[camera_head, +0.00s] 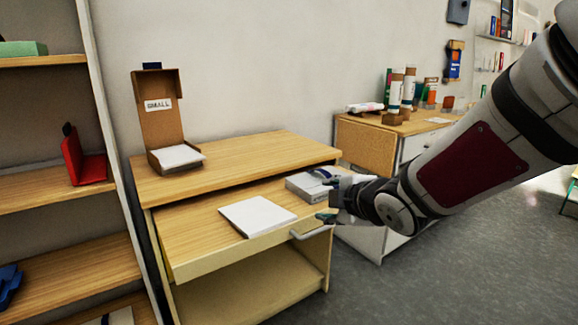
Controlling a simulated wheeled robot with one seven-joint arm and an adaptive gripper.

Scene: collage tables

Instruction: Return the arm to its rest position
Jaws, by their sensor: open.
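My arm reaches in from the right side of the head view. My gripper (327,198) is over the right front corner of the pulled-out wooden shelf or drawer (190,235), close to a grey box (303,187). The gripper's fingers are small and dark here, and they look open. I see nothing held between them. Whether a finger touches the grey box cannot be told. A white flat pad (257,215) lies on the pulled-out surface, left of the gripper.
An open cardboard box labelled "SMALL" (157,120) stands on the tabletop (260,150). A metal handle (310,231) sits below the gripper. Shelves (50,185) stand at left, and a side cabinet (365,148) with bottles is behind. Open floor (450,270) lies at right.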

